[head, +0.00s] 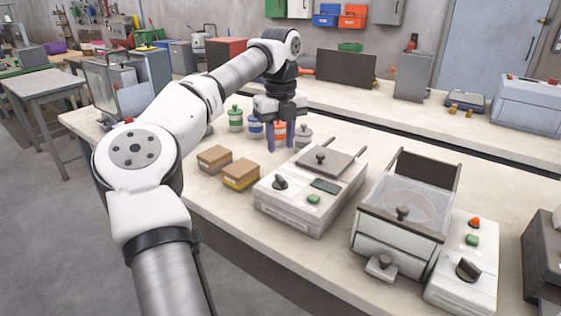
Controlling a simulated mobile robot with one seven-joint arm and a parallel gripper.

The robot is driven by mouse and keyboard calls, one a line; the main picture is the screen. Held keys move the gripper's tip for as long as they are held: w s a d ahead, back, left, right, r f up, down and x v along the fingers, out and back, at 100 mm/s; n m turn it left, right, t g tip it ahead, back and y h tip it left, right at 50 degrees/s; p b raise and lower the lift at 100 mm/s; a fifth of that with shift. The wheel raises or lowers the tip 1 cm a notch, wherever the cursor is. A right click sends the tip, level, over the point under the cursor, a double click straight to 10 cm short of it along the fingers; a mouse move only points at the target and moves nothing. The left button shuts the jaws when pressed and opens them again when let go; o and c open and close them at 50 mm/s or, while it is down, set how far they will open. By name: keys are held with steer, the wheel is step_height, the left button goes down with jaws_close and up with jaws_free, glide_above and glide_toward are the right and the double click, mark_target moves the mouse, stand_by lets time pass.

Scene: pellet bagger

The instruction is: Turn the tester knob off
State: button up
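Two bench machines have dark knobs, and no label I can read says which is the tester. The left one is a low white machine (312,222) with a dark round knob (279,182), a small display (325,187), a green button (313,199) and a lidded plate (322,160) on top. The right one has a clear-walled chamber (400,208) and a side control box (460,290) with a larger dark knob (468,269). I cannot read either knob's setting.
Two cardboard boxes, brown (214,158) and yellow-brown (240,175), sit left of the left machine. A dark grey machine (543,258) stands at the right edge.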

steer(key=shift+r, duration=2)
steer(key=shift+d, duration=0.1)
